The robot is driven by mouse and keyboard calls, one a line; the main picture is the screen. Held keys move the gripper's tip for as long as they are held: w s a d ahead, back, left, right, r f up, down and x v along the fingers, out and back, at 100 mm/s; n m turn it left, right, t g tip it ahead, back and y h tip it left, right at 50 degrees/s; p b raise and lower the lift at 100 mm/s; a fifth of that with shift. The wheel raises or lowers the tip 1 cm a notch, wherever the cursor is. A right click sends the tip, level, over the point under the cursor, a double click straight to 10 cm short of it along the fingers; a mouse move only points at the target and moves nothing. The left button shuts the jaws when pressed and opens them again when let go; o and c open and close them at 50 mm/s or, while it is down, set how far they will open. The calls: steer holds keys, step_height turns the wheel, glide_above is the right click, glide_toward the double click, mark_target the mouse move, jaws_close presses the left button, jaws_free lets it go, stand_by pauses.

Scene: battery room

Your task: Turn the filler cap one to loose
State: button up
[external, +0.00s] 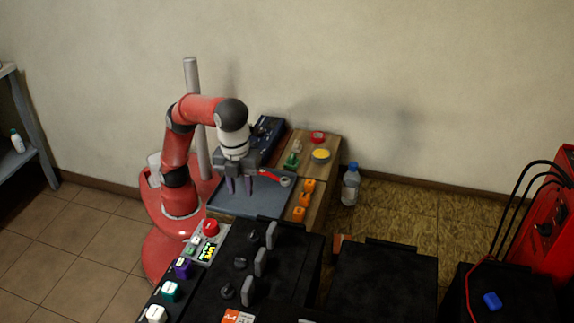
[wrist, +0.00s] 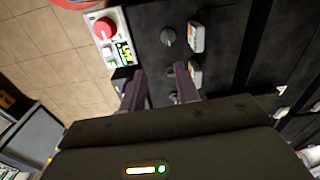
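Several black round filler caps sit in a row on the black battery (external: 290,250). In the external view they are a far cap (external: 252,235), a middle cap (external: 240,262) and a near cap (external: 228,291). I cannot tell which is number one. My gripper (external: 239,186) hangs above the blue-grey tray, beyond the battery, pointing down. It is empty, with its two purple-grey fingers apart. In the wrist view my gripper (wrist: 160,72) shows a gap between the fingertips. One cap (wrist: 168,37) lies clear ahead of them; another cap (wrist: 173,71) is near the right fingertip.
Grey upright tabs (external: 261,262) stand beside the caps. A panel with a red button (external: 210,227) and coloured switches runs along the battery's left. The tray (external: 275,198) lies under my gripper.

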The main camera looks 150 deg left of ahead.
step_height(320, 180, down, 2)
steer(key=w+a, duration=0.2)
glide_above(253, 233)
steer(key=shift+m+g, duration=0.3)
steer(key=shift+m, duration=0.1)
steer(key=shift+f, duration=2.45)
step_height(253, 233, down, 8)
steer(key=shift+r+b, duration=0.1)
steer(key=shift+b, duration=0.95)
jaws_close()
